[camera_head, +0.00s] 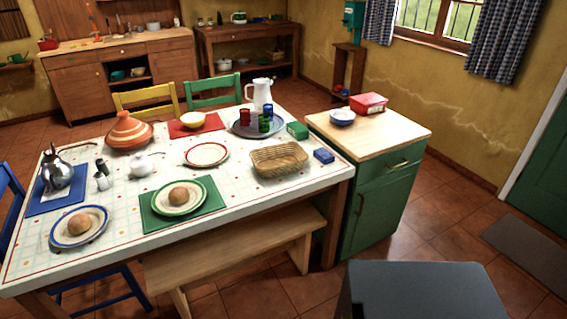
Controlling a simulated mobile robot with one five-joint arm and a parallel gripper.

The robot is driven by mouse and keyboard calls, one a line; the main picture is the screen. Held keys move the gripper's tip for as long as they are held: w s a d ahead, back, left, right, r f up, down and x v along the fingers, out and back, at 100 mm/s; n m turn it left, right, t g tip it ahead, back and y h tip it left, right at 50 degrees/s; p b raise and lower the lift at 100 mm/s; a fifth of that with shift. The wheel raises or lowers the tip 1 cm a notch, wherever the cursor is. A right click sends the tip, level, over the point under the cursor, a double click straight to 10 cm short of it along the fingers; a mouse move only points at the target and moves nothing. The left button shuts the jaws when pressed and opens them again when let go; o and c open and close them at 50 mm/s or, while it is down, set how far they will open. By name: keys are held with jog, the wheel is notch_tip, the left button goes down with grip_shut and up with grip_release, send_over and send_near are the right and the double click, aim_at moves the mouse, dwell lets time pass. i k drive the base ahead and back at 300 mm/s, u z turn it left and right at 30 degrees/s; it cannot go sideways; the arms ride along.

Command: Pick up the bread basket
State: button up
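The bread basket (279,159) is a shallow oval wicker basket, light tan. It sits upright on the white tiled dining table (118,226), near the table's right end and close to its front edge. It looks empty. My gripper is not in this view, so its place relative to the basket does not show.
A tray (241,128) with cups and a white pitcher (260,94) is further back. A wooden bench (230,257) and green cabinet (376,210) flank the table.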

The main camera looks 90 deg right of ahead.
aim_at(274, 161)
jog(key=z, duration=4.05)
jog(key=k, duration=1.15)
jog(key=u, duration=0.85)
jog(key=i, duration=1)
